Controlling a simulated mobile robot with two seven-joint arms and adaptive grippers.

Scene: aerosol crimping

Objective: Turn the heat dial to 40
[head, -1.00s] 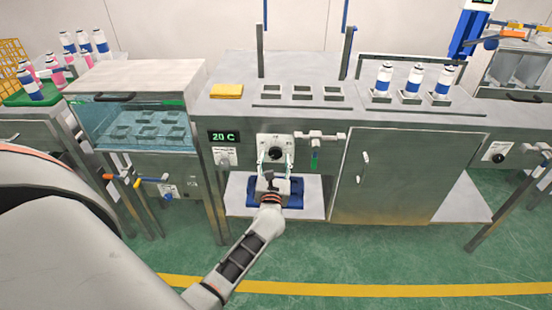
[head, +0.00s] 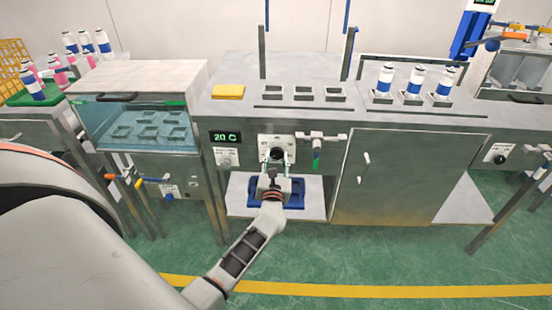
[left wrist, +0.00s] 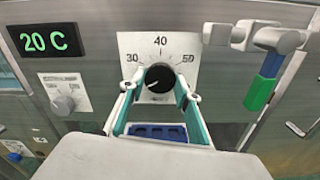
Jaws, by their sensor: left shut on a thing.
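The black heat dial (left wrist: 158,80) sits on a white plate marked 30, 40 and 50, on the front panel of the bench. Its white pointer mark is aimed lower left, below the 30. The dial also shows in the head view (head: 277,154). My left gripper (left wrist: 160,96) has its fingers on either side of the dial and is shut on it. The green display (left wrist: 46,41) left of the dial reads 20 C. My right gripper is in neither view.
A valve with a green and blue handle (left wrist: 264,80) is close right of the dial. A small knob (left wrist: 62,104) is on the left. A blue tray (head: 292,193) sits on the shelf below. White bottles (head: 413,83) stand on the bench top at right.

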